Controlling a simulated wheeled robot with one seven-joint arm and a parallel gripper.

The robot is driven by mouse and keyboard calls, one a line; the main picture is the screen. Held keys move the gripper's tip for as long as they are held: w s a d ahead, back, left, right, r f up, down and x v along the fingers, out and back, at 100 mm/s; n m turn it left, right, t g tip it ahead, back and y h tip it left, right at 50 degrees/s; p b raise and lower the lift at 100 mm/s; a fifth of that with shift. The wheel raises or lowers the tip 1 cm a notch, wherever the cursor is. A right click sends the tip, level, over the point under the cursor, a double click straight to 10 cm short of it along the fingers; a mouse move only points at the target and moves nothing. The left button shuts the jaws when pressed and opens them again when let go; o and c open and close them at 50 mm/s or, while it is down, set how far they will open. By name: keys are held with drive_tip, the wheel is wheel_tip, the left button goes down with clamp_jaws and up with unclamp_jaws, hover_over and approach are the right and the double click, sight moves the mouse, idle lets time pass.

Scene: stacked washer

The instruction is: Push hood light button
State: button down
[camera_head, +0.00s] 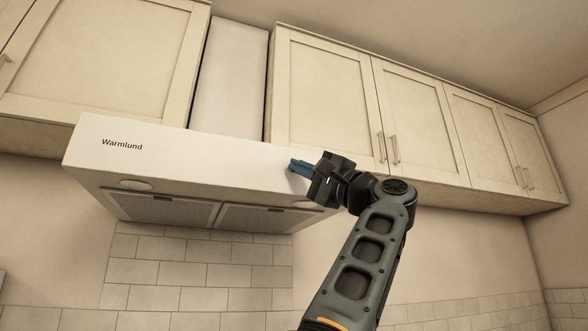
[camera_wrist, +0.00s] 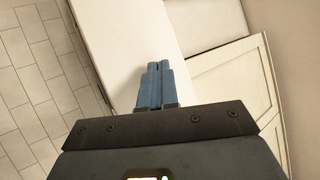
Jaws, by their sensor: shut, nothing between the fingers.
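The white range hood (camera_head: 190,155) hangs on the wall between cabinets, with "Warmlund" lettered at the left of its front face. My gripper (camera_head: 293,165) is at the right part of that front face, with its blue fingers shut and empty, pointing left at the panel. In the wrist view the shut fingers (camera_wrist: 155,68) lie over the white hood panel (camera_wrist: 120,38). I cannot tell whether the tips touch it. No light button can be made out; my gripper and wrist hide part of the hood's right end.
Two round lamps, one at the left (camera_head: 136,184), and mesh filters (camera_head: 165,209) are on the hood's underside. Upper cabinets (camera_head: 325,90) stand on both sides of the pale chimney panel (camera_head: 230,80). Wall tiles (camera_head: 190,273) lie below. The space below the hood is open.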

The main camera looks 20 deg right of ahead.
drive_tip(key=shift+s+b, duration=0.35)
drive_tip(key=shift+s, duration=0.25)
drive_tip(key=s+b, duration=0.2)
drive_tip(key=s, duration=0.4)
drive_tip(key=shift+b, duration=0.3)
idle(0.4)
